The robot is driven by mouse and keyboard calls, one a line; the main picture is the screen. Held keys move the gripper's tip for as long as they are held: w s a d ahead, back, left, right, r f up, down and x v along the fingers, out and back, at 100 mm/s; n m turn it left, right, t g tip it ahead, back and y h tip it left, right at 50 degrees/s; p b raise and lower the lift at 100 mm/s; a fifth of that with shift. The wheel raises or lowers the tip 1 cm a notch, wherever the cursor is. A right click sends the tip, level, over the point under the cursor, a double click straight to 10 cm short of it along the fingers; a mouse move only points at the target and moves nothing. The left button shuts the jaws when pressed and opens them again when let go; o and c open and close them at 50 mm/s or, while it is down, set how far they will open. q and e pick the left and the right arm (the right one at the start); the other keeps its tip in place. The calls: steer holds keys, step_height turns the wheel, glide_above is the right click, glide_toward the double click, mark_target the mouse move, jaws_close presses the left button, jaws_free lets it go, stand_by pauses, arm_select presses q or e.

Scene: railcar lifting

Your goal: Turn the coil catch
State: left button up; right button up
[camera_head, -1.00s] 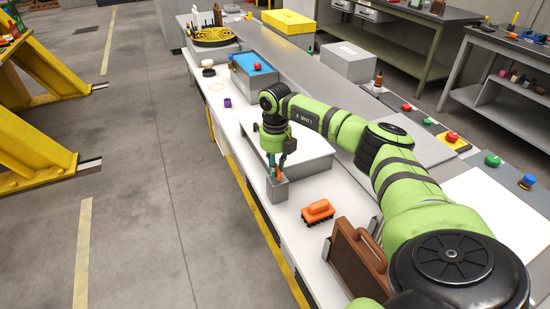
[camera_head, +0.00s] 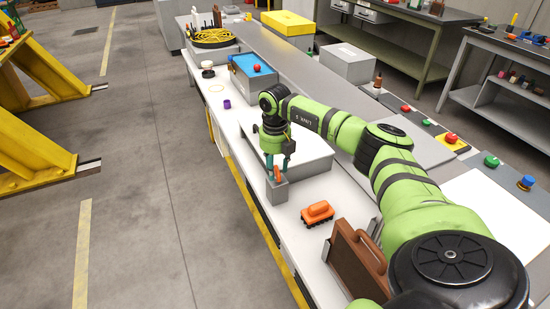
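A grey block (camera_head: 277,191) stands at the front edge of the white bench, with a small upright orange piece (camera_head: 277,174) on top. This piece looks like the catch, though I cannot be sure. My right gripper (camera_head: 277,172) points down over the block, with its teal fingers on either side of the orange piece. The fingers are apart; whether they touch the piece is too small to tell. A yellow coil (camera_head: 213,37) lies on a grey stand at the far end of the bench. My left gripper is out of view.
An orange toy-like railcar (camera_head: 318,212) and a brown wooden case (camera_head: 358,262) sit nearer on the bench. A blue-topped bin (camera_head: 252,72) and purple cup (camera_head: 227,104) are farther along.

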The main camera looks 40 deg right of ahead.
step_height(320, 180, up, 12)
stand_by(0.6)
stand_by(0.5)
